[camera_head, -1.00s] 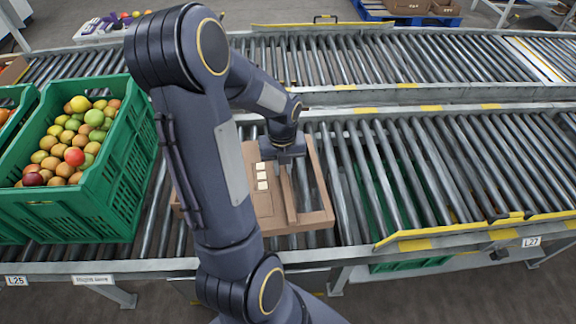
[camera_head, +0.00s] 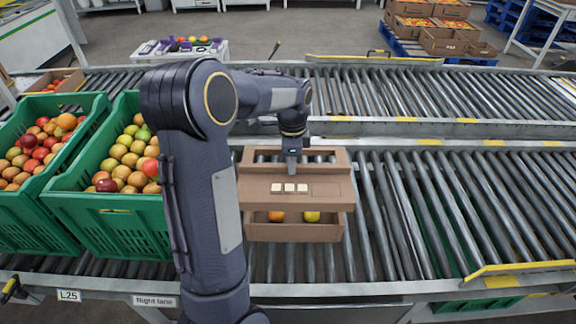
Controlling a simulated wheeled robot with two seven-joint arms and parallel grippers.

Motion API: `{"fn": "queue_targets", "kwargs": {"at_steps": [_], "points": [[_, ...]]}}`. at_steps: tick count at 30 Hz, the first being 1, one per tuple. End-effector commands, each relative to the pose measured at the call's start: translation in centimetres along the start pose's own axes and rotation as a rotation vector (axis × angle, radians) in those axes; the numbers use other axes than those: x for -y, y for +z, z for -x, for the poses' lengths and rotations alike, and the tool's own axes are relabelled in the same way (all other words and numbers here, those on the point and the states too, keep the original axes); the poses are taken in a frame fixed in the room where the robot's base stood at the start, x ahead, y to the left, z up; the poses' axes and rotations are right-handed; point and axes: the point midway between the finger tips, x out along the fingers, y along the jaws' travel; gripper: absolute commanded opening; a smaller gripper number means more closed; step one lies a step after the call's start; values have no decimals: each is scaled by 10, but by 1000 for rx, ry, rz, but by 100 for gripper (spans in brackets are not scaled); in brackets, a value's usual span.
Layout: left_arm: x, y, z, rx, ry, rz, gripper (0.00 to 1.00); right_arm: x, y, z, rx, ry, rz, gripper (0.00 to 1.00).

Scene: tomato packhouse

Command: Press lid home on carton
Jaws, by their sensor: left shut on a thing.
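The brown cardboard carton (camera_head: 295,234) stands on the near roller conveyor, right of my left arm. The lid (camera_head: 258,196), a brown panel with a row of 3 pale squares, lies across the middle of the carton's top or just above it; I cannot tell if it touches. An orange fruit (camera_head: 276,216) and a yellow one (camera_head: 312,216) show in the gap between the lid and the carton's front wall. My left gripper (camera_head: 292,168) points down at the lid's far part and is shut on the lid; its fingertips are small and partly hidden. My right gripper is out of view.
Two green crates (camera_head: 112,210) of mixed fruit stand on the conveyor at the left. Bare rollers (camera_head: 430,210) lie right of the carton. A second conveyor (camera_head: 420,95) runs behind. A yellow-striped rail (camera_head: 520,268) edges the front right.

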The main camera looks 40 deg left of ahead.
Motion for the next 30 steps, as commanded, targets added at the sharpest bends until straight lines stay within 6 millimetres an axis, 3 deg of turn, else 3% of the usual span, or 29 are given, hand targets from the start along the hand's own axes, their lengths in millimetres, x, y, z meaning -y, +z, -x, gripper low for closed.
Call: {"fn": "queue_targets", "kwargs": {"at_steps": [12,18,30], "points": [[0,0,-39,0,0,-4,0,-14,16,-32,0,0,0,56],[0,0,-55,0,1,-3,0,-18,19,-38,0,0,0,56],[0,0,-61,0,0,-3,0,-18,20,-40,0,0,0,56]]}}
